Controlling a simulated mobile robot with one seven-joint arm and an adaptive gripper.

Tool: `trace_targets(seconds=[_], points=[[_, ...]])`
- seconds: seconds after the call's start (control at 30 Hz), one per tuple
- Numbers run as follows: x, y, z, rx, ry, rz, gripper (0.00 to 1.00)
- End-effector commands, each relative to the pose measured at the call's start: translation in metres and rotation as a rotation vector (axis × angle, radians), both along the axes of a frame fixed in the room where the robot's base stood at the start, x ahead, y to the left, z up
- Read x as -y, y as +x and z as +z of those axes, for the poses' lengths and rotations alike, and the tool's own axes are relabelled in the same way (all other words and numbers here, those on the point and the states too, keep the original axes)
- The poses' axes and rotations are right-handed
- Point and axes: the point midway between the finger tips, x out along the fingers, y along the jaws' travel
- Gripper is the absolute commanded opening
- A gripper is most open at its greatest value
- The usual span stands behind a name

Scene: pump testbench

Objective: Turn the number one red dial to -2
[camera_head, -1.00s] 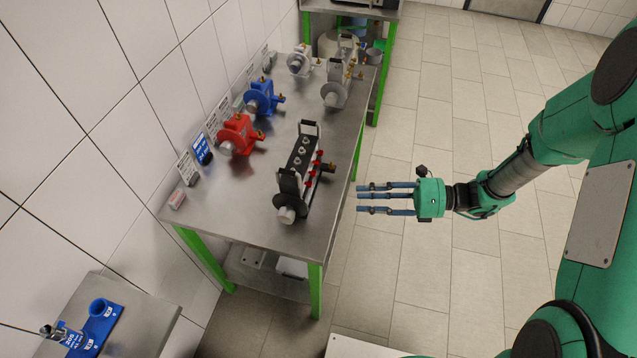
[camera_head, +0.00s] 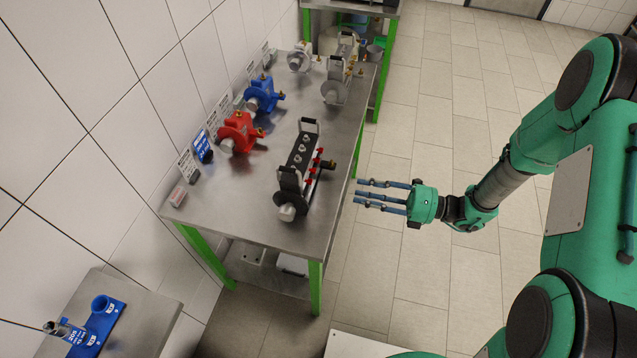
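Small red dials (camera_head: 307,181) sit in a row along the right side of a dark test unit (camera_head: 300,160) on the steel table (camera_head: 250,215). Their numbers and pointer positions are too small to read, so I cannot tell which is number one. The unit has a handle at each end and a grey round part at its near end. My gripper (camera_head: 358,192) is to the right of the unit, beyond the table's right edge, apart from the dials. Its blue fingers are extended, spread and empty, pointing left towards the table.
A red pump (camera_head: 238,132), a blue pump (camera_head: 264,96) and a white pump (camera_head: 299,57) stand along the wall side. Another unit (camera_head: 338,82) stands farther back. A lower side table (camera_head: 150,310) is at bottom left. The floor right of the table is clear.

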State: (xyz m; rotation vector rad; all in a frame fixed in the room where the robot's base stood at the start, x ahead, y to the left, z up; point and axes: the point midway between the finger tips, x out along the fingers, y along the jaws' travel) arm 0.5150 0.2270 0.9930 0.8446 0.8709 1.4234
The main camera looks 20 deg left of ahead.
Motion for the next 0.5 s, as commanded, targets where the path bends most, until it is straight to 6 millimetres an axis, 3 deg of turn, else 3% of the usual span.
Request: trace_targets(seconds=[0.5], points=[[-0.056, -0.003, -0.001, 0.000, 0.000, 0.004, 0.33]])
